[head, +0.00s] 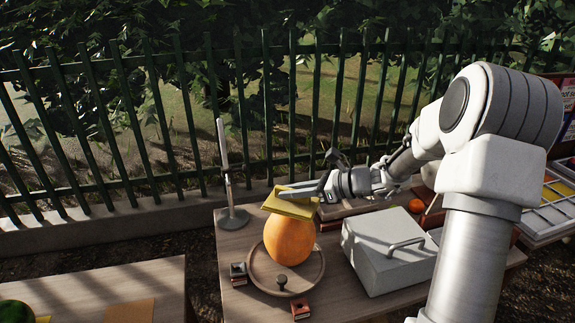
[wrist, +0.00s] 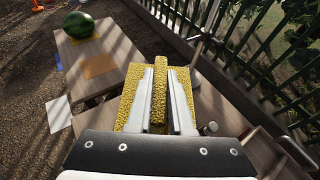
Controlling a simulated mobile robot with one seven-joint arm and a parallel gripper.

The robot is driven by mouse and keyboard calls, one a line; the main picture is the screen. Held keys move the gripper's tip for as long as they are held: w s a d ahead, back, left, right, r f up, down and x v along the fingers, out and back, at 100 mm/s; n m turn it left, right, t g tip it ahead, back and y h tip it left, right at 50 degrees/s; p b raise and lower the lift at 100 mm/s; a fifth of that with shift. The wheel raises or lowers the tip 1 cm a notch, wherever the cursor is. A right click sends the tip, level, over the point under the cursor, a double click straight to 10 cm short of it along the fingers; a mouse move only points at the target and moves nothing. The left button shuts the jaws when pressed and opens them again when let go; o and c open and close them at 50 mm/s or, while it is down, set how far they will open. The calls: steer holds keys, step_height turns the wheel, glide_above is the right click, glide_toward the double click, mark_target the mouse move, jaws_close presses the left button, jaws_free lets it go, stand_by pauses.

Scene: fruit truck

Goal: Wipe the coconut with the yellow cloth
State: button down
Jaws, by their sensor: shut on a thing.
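My gripper (head: 290,192) is shut on the yellow cloth (head: 290,208), reaching in from the right. In the wrist view, a ridge of the cloth (wrist: 159,95) is pinched between the two fingers and the rest spreads to both sides. The cloth lies over the top of a large round orange-coloured fruit (head: 290,238) and appears to touch it. This fruit looks more like an orange than a brown coconut, and I see no other coconut. It rests on a round wooden board (head: 312,276). In the wrist view the cloth and gripper hide the fruit.
A grey lidded box (head: 385,262) with a handle stands right of the board. A metal stand (head: 232,218) rises behind it at left. Small metal-and-wood blocks (head: 300,310) sit at the board's edge. A watermelon (wrist: 78,25) lies on another table. A green fence (head: 150,130) runs behind.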

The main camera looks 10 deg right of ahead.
steer(key=shift+r+p, duration=1.35)
steer(key=shift+r, duration=0.45)
steer(key=shift+d+f, duration=0.1)
